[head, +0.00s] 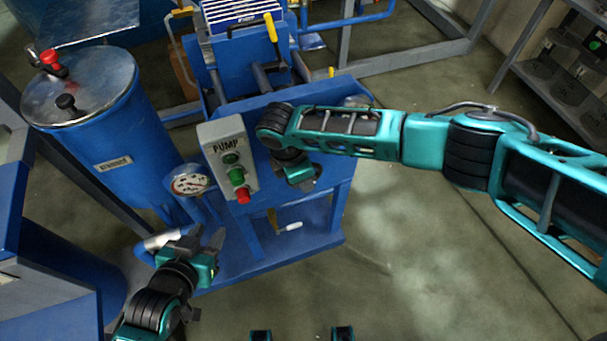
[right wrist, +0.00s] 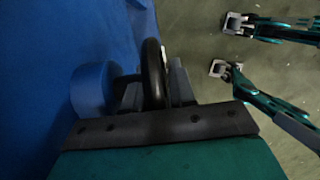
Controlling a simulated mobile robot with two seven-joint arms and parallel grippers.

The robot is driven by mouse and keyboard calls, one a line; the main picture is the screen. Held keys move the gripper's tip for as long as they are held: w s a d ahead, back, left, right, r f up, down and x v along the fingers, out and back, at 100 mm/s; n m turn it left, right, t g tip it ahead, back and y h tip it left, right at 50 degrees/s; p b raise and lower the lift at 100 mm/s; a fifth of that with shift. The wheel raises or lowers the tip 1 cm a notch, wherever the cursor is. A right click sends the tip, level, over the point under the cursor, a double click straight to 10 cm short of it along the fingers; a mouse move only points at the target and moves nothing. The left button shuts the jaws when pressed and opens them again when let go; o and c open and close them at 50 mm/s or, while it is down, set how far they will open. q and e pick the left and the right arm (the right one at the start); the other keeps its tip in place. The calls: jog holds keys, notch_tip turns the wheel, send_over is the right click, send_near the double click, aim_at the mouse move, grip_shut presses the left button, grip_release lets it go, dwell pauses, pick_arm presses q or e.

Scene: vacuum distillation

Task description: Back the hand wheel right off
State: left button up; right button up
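The hand wheel (right wrist: 153,72) shows in the right wrist view as a black rim seen nearly edge-on, beside a blue cylinder (right wrist: 92,90). My right gripper (right wrist: 155,92) has its dark fingers on either side of the rim, close against it, and looks shut on it. In the head view my right gripper (head: 302,178) is at the front of the blue machine (head: 235,105), right of the pump box; the wheel is hidden there behind my arm. My left gripper (head: 198,238) is open and empty at lower left, near the machine's blue base.
A grey PUMP box (head: 228,157) with green and red buttons stands just left of my right wrist. A blue tank (head: 110,130) with a metal lid is at left. A white-handled tool (head: 290,227) lies on the lower shelf. Floor at right is clear.

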jog(key=shift+o, duration=1.3)
jog(key=shift+r, duration=0.1)
jog(key=p+v, duration=0.2)
jog(key=v, duration=1)
jog(key=shift+a+r, duration=0.15)
jog(key=shift+r, duration=0.2)
jog(key=shift+s, duration=0.1)
